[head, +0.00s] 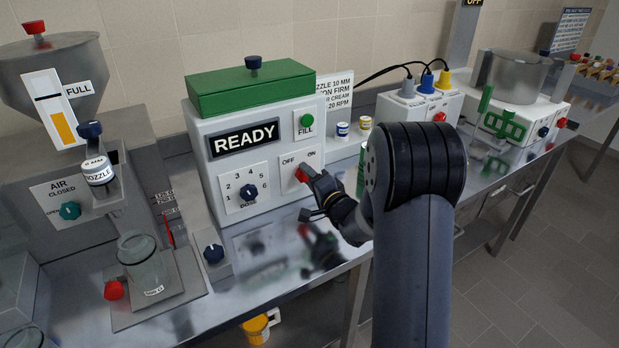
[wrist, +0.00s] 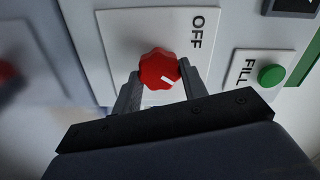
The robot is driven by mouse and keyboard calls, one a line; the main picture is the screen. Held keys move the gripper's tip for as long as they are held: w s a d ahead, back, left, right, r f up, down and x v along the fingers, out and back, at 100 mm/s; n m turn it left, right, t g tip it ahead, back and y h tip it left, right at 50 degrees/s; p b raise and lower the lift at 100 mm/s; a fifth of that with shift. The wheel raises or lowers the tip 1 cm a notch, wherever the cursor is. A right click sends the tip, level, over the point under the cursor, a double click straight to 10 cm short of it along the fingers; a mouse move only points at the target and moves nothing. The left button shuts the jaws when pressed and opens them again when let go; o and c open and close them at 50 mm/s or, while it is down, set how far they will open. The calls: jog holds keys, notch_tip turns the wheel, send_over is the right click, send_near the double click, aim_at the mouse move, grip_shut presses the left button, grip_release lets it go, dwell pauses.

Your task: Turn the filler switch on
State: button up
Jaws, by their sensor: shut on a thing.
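The filler (head: 262,150) is a white box with a green lid and a READY display. On its front is a white plate with OFF and ON labels and a red switch knob (head: 303,173). My gripper (head: 310,178) reaches the knob from the right. In the wrist view the red knob (wrist: 159,68) sits between the two fingers of my gripper (wrist: 158,84), shut on its sides. The knob's white mark is on its lower right side in that view, turned away from the OFF label (wrist: 197,28). The ON label is hidden there by my gripper.
A green FILL button (head: 307,121) sits above the switch, and a blue dose dial (head: 249,192) to its left. A hopper (head: 55,75) and a glass beaker (head: 141,262) stand at the left. Small jars and a white socket box (head: 407,107) stand to the right.

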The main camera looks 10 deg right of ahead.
jog(key=o, duration=1)
jog(key=b+v, duration=0.1)
jog(key=v, duration=1)
jog(key=shift+w, duration=0.15)
jog(key=x, duration=1)
jog(key=shift+w+a+p, duration=0.15)
jog(key=shift+w+p, duration=0.2)
jog(key=shift+p, duration=0.05)
jog(key=shift+s, duration=0.1)
